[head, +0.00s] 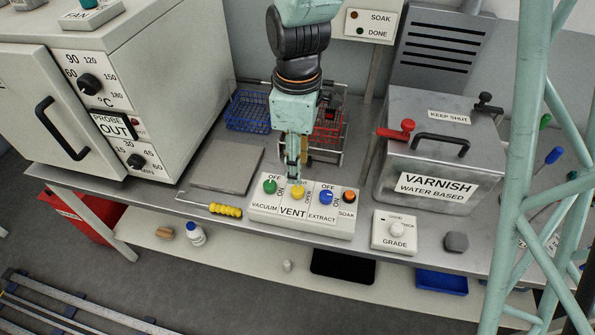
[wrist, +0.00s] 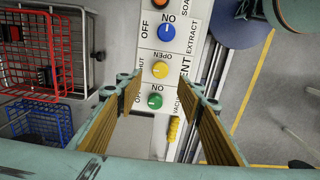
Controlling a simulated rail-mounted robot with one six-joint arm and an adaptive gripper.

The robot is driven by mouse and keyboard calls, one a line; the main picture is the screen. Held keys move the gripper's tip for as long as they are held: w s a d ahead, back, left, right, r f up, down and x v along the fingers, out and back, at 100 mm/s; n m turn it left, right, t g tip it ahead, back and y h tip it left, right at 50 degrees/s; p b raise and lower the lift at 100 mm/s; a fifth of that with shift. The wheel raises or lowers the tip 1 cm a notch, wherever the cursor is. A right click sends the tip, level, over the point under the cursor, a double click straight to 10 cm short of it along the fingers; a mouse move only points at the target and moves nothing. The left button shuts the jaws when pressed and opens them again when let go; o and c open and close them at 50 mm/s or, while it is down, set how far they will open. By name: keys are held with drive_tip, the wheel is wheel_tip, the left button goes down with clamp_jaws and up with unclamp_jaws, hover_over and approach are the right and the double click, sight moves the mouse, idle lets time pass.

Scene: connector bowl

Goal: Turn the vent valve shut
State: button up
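The vent valve is a yellow knob (head: 297,193) in the middle of a white control panel (head: 263,218), above the word VENT. In the wrist view the yellow knob (wrist: 160,69) has OPEN printed on one side and SHUT on another; I cannot tell which its pointer faces. My gripper (head: 292,174) points down just above the panel, close to the yellow knob. In the wrist view my gripper (wrist: 160,88) is open and empty, its fingers apart to either side of the knobs. I see no contact with the knob.
A green VACUUM knob (head: 269,186) and a blue EXTRACT knob (head: 326,197) flank the yellow one closely. An orange SOAK button (head: 349,196) sits at the right end. A yellow-handled tool (head: 226,211) lies left. A VARNISH tank (head: 435,160) stands right.

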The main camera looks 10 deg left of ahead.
drive_tip(key=shift+r, duration=1.45)
drive_tip(key=shift+d, duration=0.1)
drive_tip(key=s+d+r+m+t+y, duration=0.1)
drive_tip(key=s+d+r+m, duration=0.3)
drive_tip(key=d+r+m, duration=0.35)
drive_tip(key=s+d+r+m, duration=0.4)
drive_tip(key=d+r, duration=0.5)
drive_tip(key=d, duration=0.2)
drive_tip(key=s+d+r+m+t, duration=0.1)
drive_tip(key=s+d+r+m, duration=0.2)
drive_tip(key=s+d, duration=0.3)
drive_tip(key=s+d+r+m+t+h, duration=0.1)
drive_tip(key=s+d+r+m+t, duration=0.1)
drive_tip(key=s+d, duration=0.4)
drive_tip(key=shift+s+r+m, duration=0.55)
drive_tip(key=shift+s+r, duration=0.7)
drive_tip(key=shift+s, duration=0.5)
drive_tip(key=shift+d, duration=0.1)
